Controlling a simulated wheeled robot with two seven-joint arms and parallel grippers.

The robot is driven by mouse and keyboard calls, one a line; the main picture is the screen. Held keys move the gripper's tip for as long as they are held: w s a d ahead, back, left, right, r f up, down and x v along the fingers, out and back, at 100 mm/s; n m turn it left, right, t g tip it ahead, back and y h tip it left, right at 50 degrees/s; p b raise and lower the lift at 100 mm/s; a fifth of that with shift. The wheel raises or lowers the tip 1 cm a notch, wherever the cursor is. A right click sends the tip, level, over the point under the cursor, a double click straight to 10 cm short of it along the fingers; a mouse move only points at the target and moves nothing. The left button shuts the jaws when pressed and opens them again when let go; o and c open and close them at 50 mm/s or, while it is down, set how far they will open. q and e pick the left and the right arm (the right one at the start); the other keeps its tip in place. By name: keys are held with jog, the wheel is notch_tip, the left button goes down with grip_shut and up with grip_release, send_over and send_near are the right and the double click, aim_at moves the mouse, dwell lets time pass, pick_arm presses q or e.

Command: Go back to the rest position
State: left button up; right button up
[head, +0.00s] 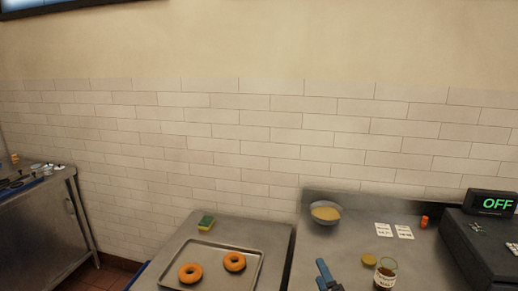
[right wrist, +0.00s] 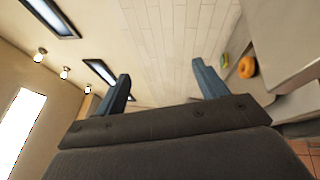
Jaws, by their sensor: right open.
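My right gripper (head: 326,275) shows at the bottom edge of the head view as blue fingers, over the counter right of the tray. In the right wrist view its two blue fingers (right wrist: 163,82) stand wide apart with nothing between them, facing the wall and ceiling. My left gripper is not in view. Two orange bagels, one at the left (head: 190,272) and one at the right (head: 234,262), lie on a metal tray (head: 212,248), apart from the gripper.
A yellow-green sponge (head: 206,222) lies behind the tray. A bowl (head: 326,212) with yellowish contents, cards (head: 394,231), an orange container (head: 424,222), a jar (head: 385,275) and its lid (head: 369,259) stand on the right counter. A dark machine (head: 485,240) reads OFF. Tiled wall behind.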

jog(key=s+d+f+m+g+h, duration=0.3)
jog(key=s+f+m, duration=0.2)
jog(key=f+m, duration=0.15)
jog(key=s+d+f+m+g+h, duration=0.2)
jog(key=s+f+m+g+h, duration=0.1)
jog(key=s+f+m+g, duration=0.25)
jog(key=s+f+m+g+y, duration=0.1)
jog(key=s+f+m+g, duration=0.4)
jog(key=s, duration=0.4)
jog(key=s+f+m+g+y, duration=0.1)
jog(key=s+f+m+g, duration=0.25)
jog(key=s+f, duration=0.5)
jog(key=s+a+f+x, duration=0.1)
jog(key=s+x, duration=0.2)
jog(key=x, duration=1.8)
jog(key=s+f, duration=0.4)
jog(key=f, duration=0.8)
jog(key=s+f, duration=0.4)
jog(key=f, duration=0.8)
jog(key=shift+s+a+f+g+b, duration=0.3)
jog(key=shift+f, duration=0.05)
